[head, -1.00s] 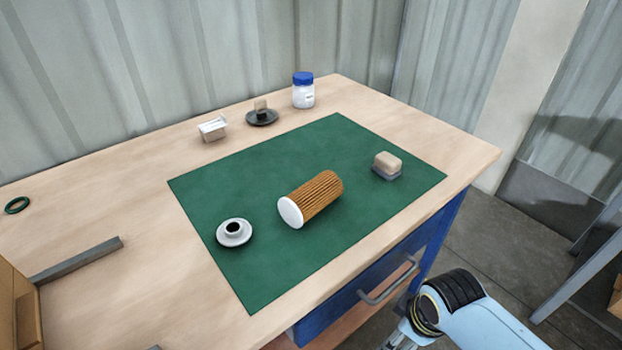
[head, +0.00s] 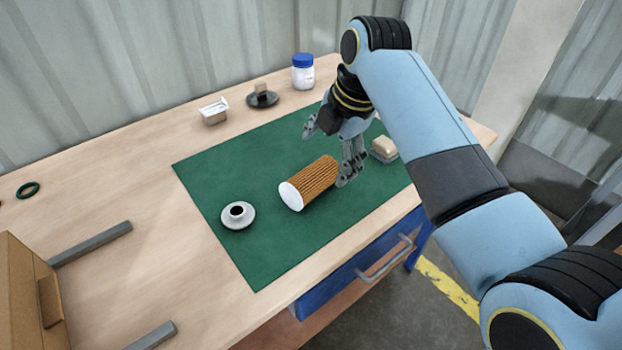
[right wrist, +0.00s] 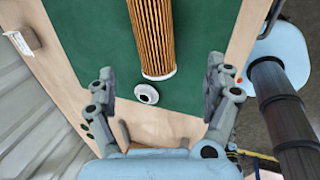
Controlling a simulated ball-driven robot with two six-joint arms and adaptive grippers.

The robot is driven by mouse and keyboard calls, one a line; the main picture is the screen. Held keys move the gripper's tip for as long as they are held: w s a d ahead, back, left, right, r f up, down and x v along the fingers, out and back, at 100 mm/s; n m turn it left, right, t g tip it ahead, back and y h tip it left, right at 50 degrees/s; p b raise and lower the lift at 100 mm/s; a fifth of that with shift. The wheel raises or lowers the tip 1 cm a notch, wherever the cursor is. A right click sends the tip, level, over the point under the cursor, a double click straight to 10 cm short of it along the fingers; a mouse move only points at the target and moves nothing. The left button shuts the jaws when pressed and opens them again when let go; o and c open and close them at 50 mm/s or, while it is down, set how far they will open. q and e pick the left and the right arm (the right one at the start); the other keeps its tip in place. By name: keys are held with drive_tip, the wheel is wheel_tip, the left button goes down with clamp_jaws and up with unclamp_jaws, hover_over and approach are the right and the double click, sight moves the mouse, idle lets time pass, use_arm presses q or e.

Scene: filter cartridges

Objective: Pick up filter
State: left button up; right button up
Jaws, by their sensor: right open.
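The filter (head: 311,182) is an orange-brown pleated cylinder with a white end cap. It lies on its side on the green mat (head: 262,262). In the right wrist view the filter (right wrist: 152,35) runs from the top edge down to the middle. My right gripper (head: 328,158) is open and empty, above the mat near the filter's far right end. Its two fingers stand apart in the right wrist view (right wrist: 160,88), with the filter beyond them and nothing between the tips. My left gripper is not in view.
A white flanged cap (head: 238,215) lies left of the filter. A beige block (head: 384,149) sits behind my right gripper. A brown box (head: 22,290) is at front left.

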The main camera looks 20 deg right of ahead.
sight(314, 174)
drive_tip(key=shift+n, duration=0.5)
drive_tip(key=x, duration=0.3)
drive_tip(key=w+x, duration=0.1)
drive_tip(key=x, duration=0.1)
drive_tip(key=shift+a, duration=0.3)
drive_tip(key=b+x, duration=0.1)
drive_tip(key=x, duration=0.4)
drive_tip(key=shift+d+f, duration=0.1)
drive_tip(key=shift+d, duration=0.05)
drive_tip(key=shift+c, duration=0.4)
